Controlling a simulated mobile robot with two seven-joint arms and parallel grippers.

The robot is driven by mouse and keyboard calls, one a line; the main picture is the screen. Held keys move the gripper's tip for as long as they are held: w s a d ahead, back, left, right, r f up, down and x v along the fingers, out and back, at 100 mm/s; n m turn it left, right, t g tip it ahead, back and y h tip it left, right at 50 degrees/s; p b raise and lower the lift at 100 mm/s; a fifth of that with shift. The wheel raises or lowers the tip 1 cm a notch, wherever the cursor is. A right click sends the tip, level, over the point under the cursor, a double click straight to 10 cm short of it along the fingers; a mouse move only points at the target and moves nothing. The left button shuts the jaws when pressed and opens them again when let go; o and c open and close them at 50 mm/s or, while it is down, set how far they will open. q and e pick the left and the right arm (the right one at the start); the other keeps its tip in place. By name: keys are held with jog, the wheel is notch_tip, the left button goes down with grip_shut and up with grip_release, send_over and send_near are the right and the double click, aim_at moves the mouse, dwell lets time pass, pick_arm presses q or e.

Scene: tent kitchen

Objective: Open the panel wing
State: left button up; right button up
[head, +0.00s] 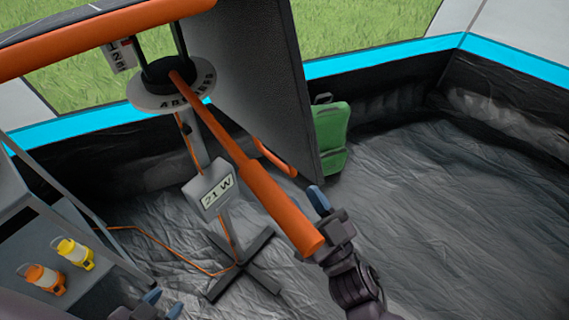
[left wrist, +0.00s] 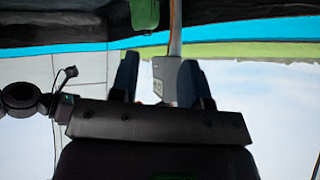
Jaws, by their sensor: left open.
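The dark grey panel wing (head: 255,85) stands upright at the top centre, behind a round stand. A thick orange bar (head: 265,195) runs from the stand's round top toward me. My right gripper (head: 322,225) is at the bar's near end, with one blue-tipped finger visible just right of it. The bar hides part of this gripper, so I cannot tell whether it grips. My left gripper (head: 145,305) is low at the bottom left, below the stand. In the left wrist view my left gripper (left wrist: 160,85) is open, with a grey box visible beyond its fingers.
The stand carries a grey box (head: 214,192) marked 21 W and has a crossed foot. An orange cable trails across the floor. Orange and yellow lanterns (head: 73,253) sit on a grey unit at left. A green case (head: 330,135) stands behind the panel. The right floor is clear.

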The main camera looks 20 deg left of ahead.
aim_at(287, 172)
jog(key=x, duration=0.7)
jog(key=shift+w+a+r+b, duration=0.1)
jog(key=shift+w+a+b, duration=0.2)
jog(key=shift+b, duration=0.1)
grip_shut()
